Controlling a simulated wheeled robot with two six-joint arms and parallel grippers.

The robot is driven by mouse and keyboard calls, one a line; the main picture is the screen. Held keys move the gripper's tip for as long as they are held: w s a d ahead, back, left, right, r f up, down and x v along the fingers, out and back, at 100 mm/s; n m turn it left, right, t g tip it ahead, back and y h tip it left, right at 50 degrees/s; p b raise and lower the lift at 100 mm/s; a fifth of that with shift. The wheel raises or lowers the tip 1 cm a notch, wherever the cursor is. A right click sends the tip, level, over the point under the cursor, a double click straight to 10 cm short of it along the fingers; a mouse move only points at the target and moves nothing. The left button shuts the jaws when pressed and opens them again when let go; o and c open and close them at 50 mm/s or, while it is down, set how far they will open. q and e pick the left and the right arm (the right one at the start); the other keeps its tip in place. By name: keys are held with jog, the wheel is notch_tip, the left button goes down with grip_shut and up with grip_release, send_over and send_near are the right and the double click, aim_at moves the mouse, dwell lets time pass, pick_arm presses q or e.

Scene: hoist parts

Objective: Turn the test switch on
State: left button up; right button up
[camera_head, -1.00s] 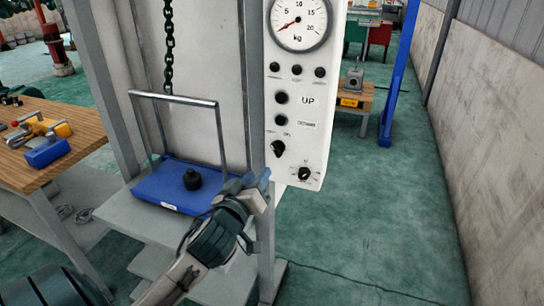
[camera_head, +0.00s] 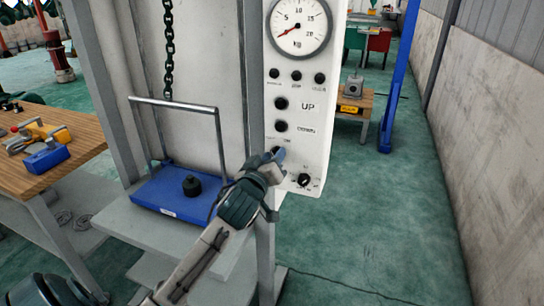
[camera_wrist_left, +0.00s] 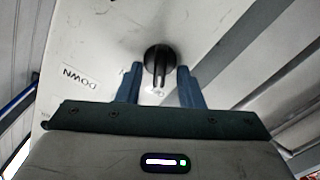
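The white control panel (camera_head: 310,130) carries a black rotary knob, which looks like the test switch; in the left wrist view the knob (camera_wrist_left: 160,62) shows clearly, with a ridge across its face and small labels beside it. Whether the fingertips touch the panel cannot be told. My right gripper is not in view.
Above are UP and DOWN buttons (camera_head: 281,104) and a kg dial (camera_head: 300,25).

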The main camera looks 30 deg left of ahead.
pick_arm(q)
grip_shut()
